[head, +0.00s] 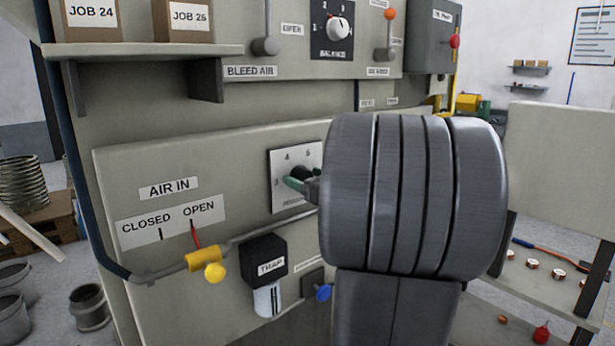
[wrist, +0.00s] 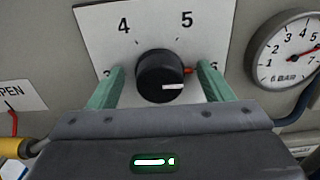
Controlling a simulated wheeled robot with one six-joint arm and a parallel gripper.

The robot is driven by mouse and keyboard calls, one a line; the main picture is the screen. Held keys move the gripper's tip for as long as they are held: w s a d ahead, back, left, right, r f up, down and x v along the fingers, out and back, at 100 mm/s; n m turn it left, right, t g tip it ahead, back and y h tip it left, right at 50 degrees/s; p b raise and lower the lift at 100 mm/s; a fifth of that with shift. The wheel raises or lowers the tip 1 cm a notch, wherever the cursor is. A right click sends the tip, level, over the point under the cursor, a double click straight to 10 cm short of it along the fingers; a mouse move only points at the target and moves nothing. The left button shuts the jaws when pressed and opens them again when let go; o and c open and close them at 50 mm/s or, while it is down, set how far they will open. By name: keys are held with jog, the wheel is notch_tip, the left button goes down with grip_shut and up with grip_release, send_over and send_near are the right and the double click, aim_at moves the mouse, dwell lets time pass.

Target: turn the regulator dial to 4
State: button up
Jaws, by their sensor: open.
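The regulator dial (wrist: 160,72) is a round black knob on a white plate (wrist: 200,22). In the wrist view the plate shows 4 at upper left and 5 at upper right; numbers at the left and right sides are partly hidden. A white mark on the knob and a red tip at its edge both point right, below the 5. My gripper (wrist: 161,68) is open, with one green finger on each side of the knob and a visible gap to it. In the head view the dial (head: 299,171) is partly covered by my gripper (head: 295,184).
A round pressure gauge (wrist: 287,50) is right of the dial plate. The yellow air-in valve handle (head: 203,259) has its red pointer near OPEN. The black TRAP unit (head: 265,262) hangs below the dial. My arm hides the panel to the right.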

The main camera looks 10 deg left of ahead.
jog(key=shift+a, duration=0.1)
jog(key=c, duration=0.9)
jog(key=shift+c, duration=0.2)
